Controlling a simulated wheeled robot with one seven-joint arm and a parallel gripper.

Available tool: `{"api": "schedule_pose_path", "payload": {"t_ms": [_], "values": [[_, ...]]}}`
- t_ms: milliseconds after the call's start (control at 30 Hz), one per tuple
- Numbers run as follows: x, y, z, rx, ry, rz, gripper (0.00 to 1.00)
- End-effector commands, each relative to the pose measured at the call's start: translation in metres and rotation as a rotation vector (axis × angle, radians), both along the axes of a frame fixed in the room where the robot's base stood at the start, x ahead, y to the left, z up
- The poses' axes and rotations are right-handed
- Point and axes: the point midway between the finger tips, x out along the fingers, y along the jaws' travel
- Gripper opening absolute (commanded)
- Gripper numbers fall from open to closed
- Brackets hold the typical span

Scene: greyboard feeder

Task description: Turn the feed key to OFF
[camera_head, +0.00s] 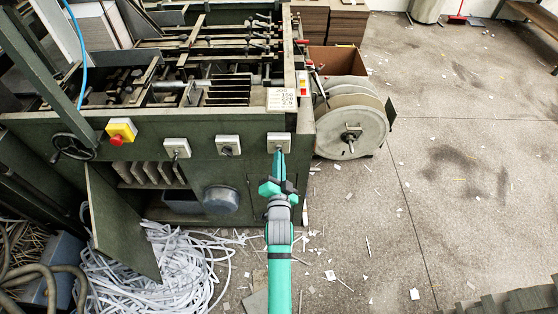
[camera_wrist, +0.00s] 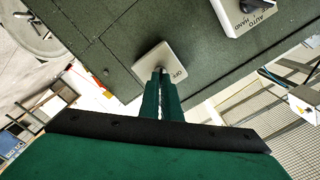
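The key's white plate (camera_head: 279,138) is the rightmost of the small plates on the front of the green machine. In the wrist view this plate (camera_wrist: 153,58) shows the word OFF near its edge. My gripper (camera_head: 279,158) reaches up to the plate from the front. In the wrist view its two green fingers (camera_wrist: 160,76) are close together, with their tips at the middle of the plate, shut on the feed key. The key is almost wholly hidden between the fingertips, so its exact angle cannot be told.
A HAND/AUTO switch (camera_wrist: 250,15) sits beside the key's plate. A yellow box with a red button (camera_head: 120,131) is further left. A large reel (camera_head: 352,125) stands right of the machine. Paper strips (camera_head: 150,275) heap at lower left. The right floor is mostly open.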

Motion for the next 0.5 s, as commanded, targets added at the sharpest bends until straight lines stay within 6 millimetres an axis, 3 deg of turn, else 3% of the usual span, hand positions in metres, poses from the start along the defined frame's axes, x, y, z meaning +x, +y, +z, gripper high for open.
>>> {"api": "schedule_pose_path", "payload": {"t_ms": [500], "values": [[-0.0003, -0.0005, -0.0002, -0.078, 0.001, -0.001, 0.00]]}}
